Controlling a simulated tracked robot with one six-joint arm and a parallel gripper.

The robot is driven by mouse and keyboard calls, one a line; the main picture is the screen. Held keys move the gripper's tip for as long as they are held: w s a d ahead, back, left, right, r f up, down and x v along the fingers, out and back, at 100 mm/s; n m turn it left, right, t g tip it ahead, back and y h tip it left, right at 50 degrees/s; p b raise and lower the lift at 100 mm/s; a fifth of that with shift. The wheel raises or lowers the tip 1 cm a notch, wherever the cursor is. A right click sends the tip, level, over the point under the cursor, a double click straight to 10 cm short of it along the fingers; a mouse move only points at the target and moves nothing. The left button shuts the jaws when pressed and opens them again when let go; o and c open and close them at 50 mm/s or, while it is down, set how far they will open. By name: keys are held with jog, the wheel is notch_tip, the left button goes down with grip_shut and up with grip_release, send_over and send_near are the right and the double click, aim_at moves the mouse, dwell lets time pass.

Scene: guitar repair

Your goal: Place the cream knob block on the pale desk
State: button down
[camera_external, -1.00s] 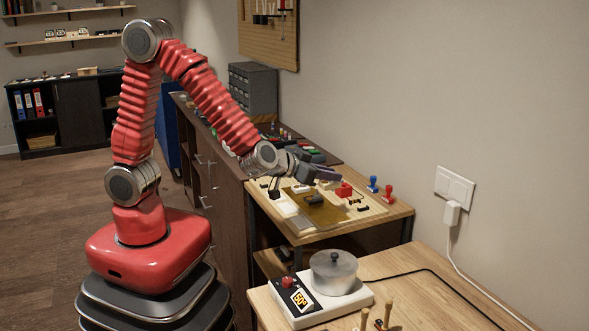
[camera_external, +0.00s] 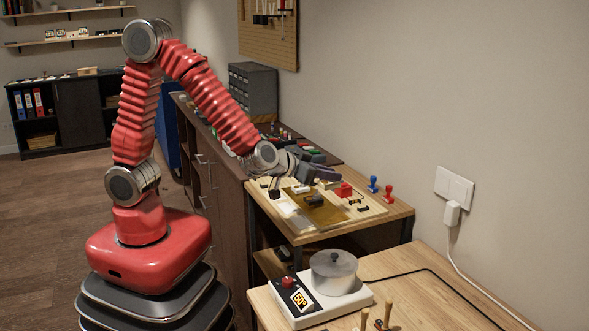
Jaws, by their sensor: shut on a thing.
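My gripper (camera_external: 302,182) is at the end of the red arm, over the work area of a pale wooden desk (camera_external: 399,211). A small cream block (camera_external: 301,189), which looks like the cream knob block, shows at the jaws. The gripper is shut on it. The jaws hide part of the block, and I cannot tell whether its underside touches anything. A brown-yellow sheet (camera_external: 327,216) with a dark block (camera_external: 315,200) on it lies just below the gripper.
A red block (camera_external: 343,190), a blue stamp (camera_external: 373,184) and a red stamp (camera_external: 388,192) stand right of the gripper.

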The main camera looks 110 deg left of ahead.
jog(key=f, duration=0.1)
jog(key=a+f, duration=0.1)
jog(key=f, duration=0.1)
jog(key=shift+w, duration=0.15)
jog(key=w+d+m+t+h, duration=0.2)
jog(key=w+m+t+h, duration=0.15)
jog(key=w, duration=0.75)
jog(key=w+d+m+t+h, duration=0.2)
jog(key=w+m+h, duration=0.15)
jog(key=w, duration=0.85)
jog(key=w+d+f+m+h, duration=0.2)
jog(key=d+m+h, duration=0.1)
jog(key=d, duration=0.3)
jog(key=w+d+f+m+g+h, duration=0.1)
jog(key=w+d+f+m+h, duration=0.2)
jog(key=d+m+h, duration=0.1)
jog(key=w+d+f+m+h, duration=0.2)
jog(key=d+m+h, duration=0.2)
jog(key=d, duration=0.4)
jog(key=shift+w+f+g+h, duration=0.15)
jog(key=shift+f+g+h, duration=0.25)
jog(key=shift+h, duration=0.1)
jog(key=shift+f, duration=3.15)
